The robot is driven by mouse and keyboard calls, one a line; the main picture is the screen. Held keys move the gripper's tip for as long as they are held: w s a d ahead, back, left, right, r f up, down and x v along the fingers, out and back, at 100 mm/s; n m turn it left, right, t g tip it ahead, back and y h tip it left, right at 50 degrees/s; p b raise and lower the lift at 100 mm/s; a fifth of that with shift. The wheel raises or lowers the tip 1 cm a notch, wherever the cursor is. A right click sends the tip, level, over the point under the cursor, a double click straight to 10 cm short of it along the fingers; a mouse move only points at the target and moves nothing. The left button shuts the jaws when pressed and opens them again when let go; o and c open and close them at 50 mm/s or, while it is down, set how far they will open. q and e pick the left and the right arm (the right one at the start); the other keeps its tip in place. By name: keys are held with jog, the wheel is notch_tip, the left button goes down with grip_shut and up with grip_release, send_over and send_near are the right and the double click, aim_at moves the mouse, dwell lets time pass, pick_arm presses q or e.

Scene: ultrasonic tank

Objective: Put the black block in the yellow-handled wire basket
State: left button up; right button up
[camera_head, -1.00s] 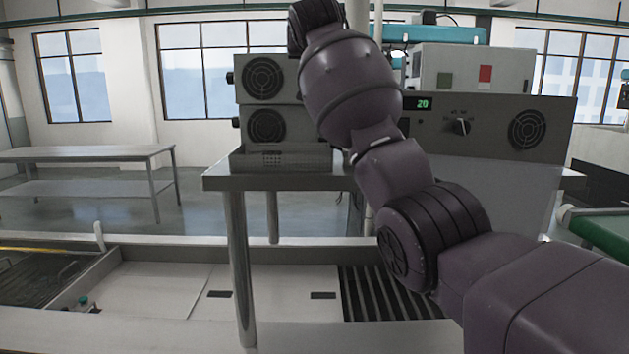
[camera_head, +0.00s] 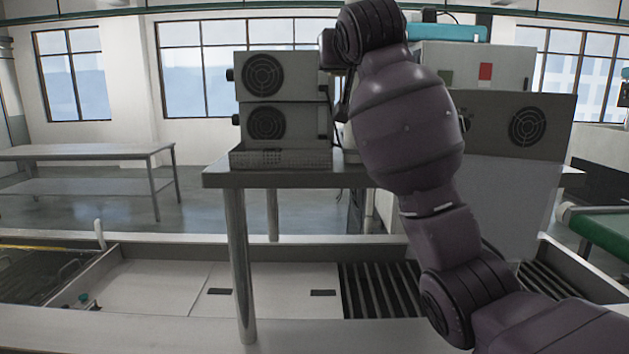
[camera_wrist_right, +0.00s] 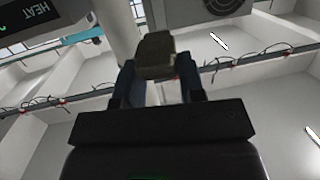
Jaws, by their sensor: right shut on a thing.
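The black block (camera_wrist_right: 157,55) shows dark brown-black in the right wrist view, between the two dark fingers of my right gripper (camera_wrist_right: 158,82). The gripper is shut on it, and the block is held up in the air. In the head view, my right arm rises from the lower right, and its gripper and the block cannot be made out there. A yellow bar (camera_head: 45,248) lies at the far left edge of the head view above a dark, mesh-like area; I cannot tell whether this is the yellow-handled wire basket. My left gripper is not in view.
A long low tank (camera_head: 170,283) with pale panels and a dark slatted section (camera_head: 380,290) runs across the front. A metal table (camera_head: 290,178) with stacked grey fan units (camera_head: 283,100) stands over it. A small green-topped item (camera_head: 84,299) sits at the tank's left.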

jog(key=s+d+f, duration=0.5)
jog(key=s+f, duration=0.2)
jog(key=f, duration=1)
jog(key=s+d+f+m+h, duration=0.1)
jog(key=s+d+f, duration=0.4)
jog(key=f, duration=1.3)
jog(key=s+d+f+h, duration=0.1)
jog(key=s+d+f, duration=0.5)
jog(key=f, duration=1.2)
jog(key=s, duration=0.4)
jog(key=shift+s+f+m+b, duration=0.2)
jog(key=shift+m+b, duration=0.1)
jog(key=shift+b, duration=0.1)
